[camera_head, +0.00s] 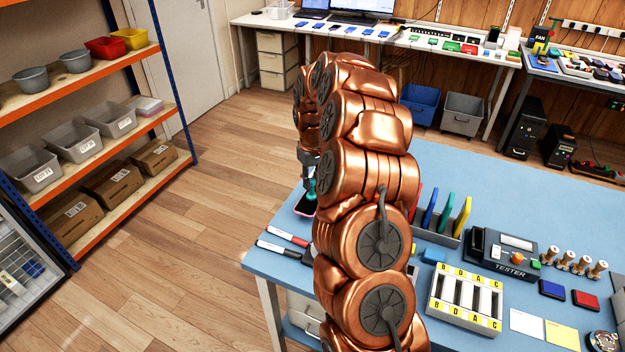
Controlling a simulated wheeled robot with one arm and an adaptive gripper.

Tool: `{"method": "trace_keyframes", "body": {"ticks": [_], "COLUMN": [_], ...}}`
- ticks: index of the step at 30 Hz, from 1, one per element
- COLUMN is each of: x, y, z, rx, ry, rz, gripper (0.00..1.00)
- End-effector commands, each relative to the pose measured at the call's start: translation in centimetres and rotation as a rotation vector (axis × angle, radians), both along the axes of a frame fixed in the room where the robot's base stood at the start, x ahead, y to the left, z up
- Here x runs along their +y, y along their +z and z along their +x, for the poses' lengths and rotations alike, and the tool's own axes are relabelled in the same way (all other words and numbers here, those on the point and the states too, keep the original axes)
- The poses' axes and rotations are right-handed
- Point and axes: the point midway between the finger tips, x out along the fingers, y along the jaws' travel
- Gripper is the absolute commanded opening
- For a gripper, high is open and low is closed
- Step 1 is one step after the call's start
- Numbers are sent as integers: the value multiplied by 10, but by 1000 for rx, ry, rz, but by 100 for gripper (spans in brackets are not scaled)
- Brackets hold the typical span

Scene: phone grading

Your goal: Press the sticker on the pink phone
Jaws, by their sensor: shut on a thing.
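The pink phone (303,206) lies on the blue table near its far left edge. It has a dark face with a pink rim, and my arm hides its right part. My gripper (310,178) points down just above the phone, partly hidden behind my copper arm. It is shut on a small teal object (311,189), which is over the phone. I cannot tell whether the teal object touches it. No sticker can be made out on the phone from here.
Two markers (285,237) lie in front of the phone. Right of my arm are a rack of coloured cards (443,218), a tester (503,252), a slotted lettered tray (465,297) and several small pads. My arm blocks the table's middle left.

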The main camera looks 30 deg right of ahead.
Motion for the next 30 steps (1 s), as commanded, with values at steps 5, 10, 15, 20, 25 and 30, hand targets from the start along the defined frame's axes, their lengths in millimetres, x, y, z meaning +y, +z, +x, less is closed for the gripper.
{"method": "trace_keyframes", "body": {"ticks": [5,10,15,20,25,30], "x": [1,1,1,0,0,0], "y": [-3,-4,-1,8,20,31], "z": [-2,-2,-2,-1,0,-1], "rx": [6,7,7,4,2,3], "ry": [0,0,0,0,1,1], "rz": [3,3,3,2,1,1], "gripper": [0,0,0,0,0,0]}}
